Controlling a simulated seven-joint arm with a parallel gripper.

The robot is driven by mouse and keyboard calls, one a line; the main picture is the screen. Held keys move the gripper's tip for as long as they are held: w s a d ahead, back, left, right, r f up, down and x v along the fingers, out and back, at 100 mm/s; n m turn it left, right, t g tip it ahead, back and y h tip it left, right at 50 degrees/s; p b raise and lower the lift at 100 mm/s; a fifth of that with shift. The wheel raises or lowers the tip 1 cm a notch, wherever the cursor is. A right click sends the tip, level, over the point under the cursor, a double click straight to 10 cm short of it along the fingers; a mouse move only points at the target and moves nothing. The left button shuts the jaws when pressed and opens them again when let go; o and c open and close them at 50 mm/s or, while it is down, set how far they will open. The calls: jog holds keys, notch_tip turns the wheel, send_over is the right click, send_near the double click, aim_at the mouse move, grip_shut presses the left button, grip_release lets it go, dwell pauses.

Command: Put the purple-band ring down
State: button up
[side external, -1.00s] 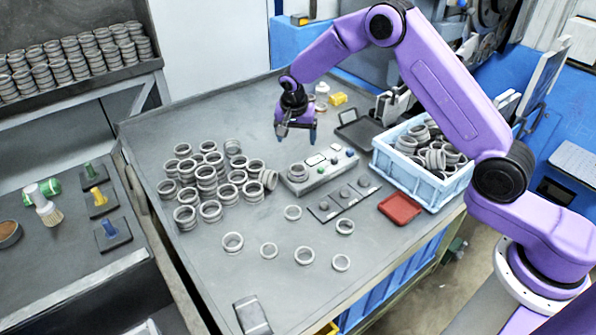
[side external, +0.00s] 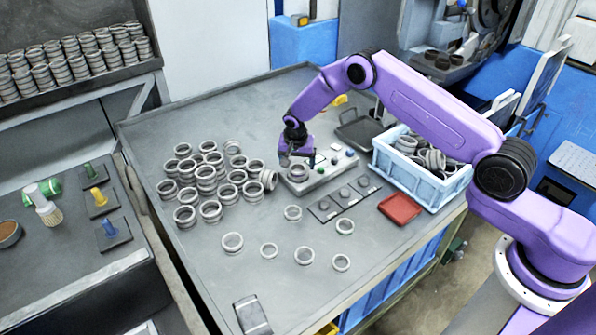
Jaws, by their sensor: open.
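My gripper (side external: 297,160) is open, low over the left end of the grey button box (side external: 322,176). A grey ring (side external: 298,175) sits on that end of the box, directly below or between my fingertips; I cannot tell whether they touch it. No purple band can be made out on this ring or on any other at this size. Many stacked rings (side external: 206,178) stand to the left of my gripper.
A dark plate with several round pieces (side external: 343,199) lies before the box. A red tray (side external: 400,209) and a blue crate full of rings (side external: 440,190) are to the right. A dark tray (side external: 358,134) lies behind. The table's front left (side external: 210,280) is clear.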

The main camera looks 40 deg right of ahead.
aim_at(298, 170)
jog(key=shift+x, duration=1.5)
jog(key=c, duration=1.2)
jog(key=shift+c, duration=0.6)
jog(key=shift+r, duration=0.15)
